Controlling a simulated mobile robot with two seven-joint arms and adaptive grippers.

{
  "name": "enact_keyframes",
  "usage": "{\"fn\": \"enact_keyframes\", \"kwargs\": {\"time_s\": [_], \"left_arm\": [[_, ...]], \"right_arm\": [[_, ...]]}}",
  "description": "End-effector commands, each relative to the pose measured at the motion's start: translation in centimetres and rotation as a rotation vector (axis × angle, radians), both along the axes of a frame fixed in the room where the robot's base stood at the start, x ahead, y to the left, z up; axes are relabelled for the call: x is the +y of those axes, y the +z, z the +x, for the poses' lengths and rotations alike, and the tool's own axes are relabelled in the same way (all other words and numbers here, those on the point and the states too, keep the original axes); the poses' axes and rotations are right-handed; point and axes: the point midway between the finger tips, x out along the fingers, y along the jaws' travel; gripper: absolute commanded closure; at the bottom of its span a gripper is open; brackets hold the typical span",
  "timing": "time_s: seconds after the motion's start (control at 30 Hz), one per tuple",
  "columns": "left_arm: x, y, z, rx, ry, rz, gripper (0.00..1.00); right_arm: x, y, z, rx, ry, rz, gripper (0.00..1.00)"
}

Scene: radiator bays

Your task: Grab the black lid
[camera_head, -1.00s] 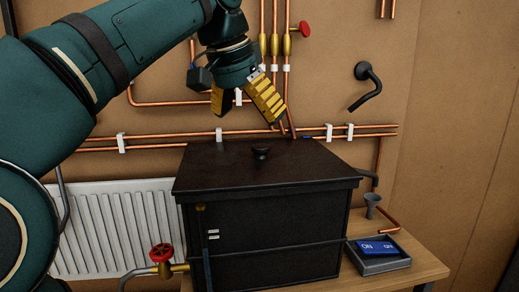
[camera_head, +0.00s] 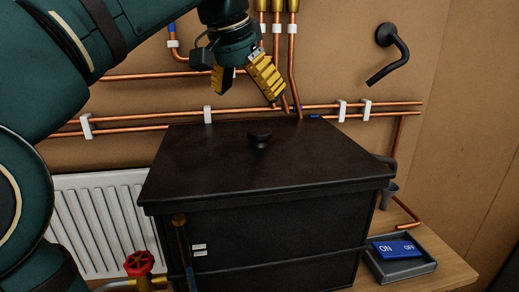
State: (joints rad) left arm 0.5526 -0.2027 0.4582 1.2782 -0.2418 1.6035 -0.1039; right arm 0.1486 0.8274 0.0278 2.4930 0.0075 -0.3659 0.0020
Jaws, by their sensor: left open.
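The black lid (camera_head: 215,170) lies flat on top of a black tank (camera_head: 285,245), with a small dark knob (camera_head: 260,138) at its middle. The lid covers the tank, so the tank's inside is hidden. My left gripper (camera_head: 248,98) has yellow ribbed fingers pointing down. It is open and empty, above the lid's back half and apart from the knob. My right gripper is not in the view.
Copper pipes (camera_head: 330,108) run along the wall behind the tank. A white radiator (camera_head: 100,215) and a red valve wheel (camera_head: 139,263) are at the left. A grey tray (camera_head: 410,268) holding a blue ON/OFF sign (camera_head: 396,249) sits on the wooden table (camera_head: 450,272) at the right.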

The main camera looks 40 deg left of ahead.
Motion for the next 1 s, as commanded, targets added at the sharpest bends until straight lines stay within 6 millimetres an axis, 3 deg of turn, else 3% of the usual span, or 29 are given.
{"fn": "enact_keyframes", "kwargs": {"time_s": [0.1, 0.47, 0.7, 1.0], "left_arm": [[0.1, -2.4, 0.8, 0.003, 0.001, -0.002, 0.13], [0.3, -5.1, 2.1, 0.002, 0.001, -0.001, 0.13], [0.6, -8.2, 3.5, 0.002, 0.0, -0.001, 0.13], [0.6, -9.0, 3.9, 0.0, 0.0, -0.001, 0.13]], "right_arm": [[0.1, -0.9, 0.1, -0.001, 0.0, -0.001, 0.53], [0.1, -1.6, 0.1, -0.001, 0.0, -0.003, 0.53], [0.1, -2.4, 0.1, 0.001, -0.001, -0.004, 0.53], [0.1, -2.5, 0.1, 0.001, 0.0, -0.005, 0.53]]}}
